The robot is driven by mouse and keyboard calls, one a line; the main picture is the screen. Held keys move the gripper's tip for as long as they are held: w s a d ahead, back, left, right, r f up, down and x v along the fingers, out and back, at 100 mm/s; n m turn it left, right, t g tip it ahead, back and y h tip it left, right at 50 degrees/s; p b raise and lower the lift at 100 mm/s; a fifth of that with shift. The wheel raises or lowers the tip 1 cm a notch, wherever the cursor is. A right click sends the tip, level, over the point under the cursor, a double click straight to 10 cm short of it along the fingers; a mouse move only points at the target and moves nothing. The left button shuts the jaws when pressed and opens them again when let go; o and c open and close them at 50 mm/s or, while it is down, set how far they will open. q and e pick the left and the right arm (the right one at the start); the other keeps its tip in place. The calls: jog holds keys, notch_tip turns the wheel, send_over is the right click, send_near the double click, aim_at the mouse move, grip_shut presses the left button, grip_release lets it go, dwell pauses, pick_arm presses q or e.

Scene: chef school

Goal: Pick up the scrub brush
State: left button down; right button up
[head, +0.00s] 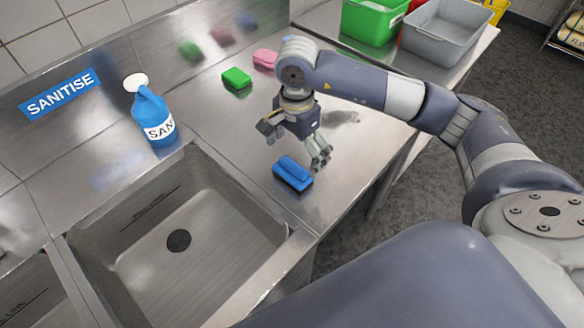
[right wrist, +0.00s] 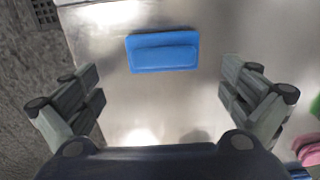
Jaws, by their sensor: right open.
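The blue scrub brush (head: 293,174) lies on the steel counter, near its front edge and just right of the sink. My right gripper (head: 319,158) is above the counter, slightly right of and behind the brush, pointing down. In the right wrist view the brush (right wrist: 163,52) lies ahead of and between the two spread fingers of the right gripper (right wrist: 160,100), with nothing between them. The gripper is open and does not appear to touch the brush. My left gripper is not in view.
A sink (head: 180,240) opens left of the brush. A blue sanitiser bottle (head: 153,117) stands behind the sink. A green sponge (head: 237,78) and a pink one (head: 265,58) lie farther back. Green (head: 370,22) and grey (head: 445,30) tubs stand at the far end.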

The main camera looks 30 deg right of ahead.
aim_at(293, 167)
jog(key=shift+f, duration=0.7)
jog(key=f+p, duration=0.2)
jog(key=f, duration=0.1)
jog(key=f+p, duration=0.1)
jog(key=shift+a+f, duration=0.15)
jog(key=shift+a, duration=0.15)
jog(key=shift+f, duration=0.3)
jog(key=shift+w+f, duration=0.1)
jog(key=shift+f, duration=0.05)
jog(key=shift+c, duration=0.2)
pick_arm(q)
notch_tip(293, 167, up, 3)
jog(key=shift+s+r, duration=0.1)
pick_arm(e)
jog(key=c, duration=1)
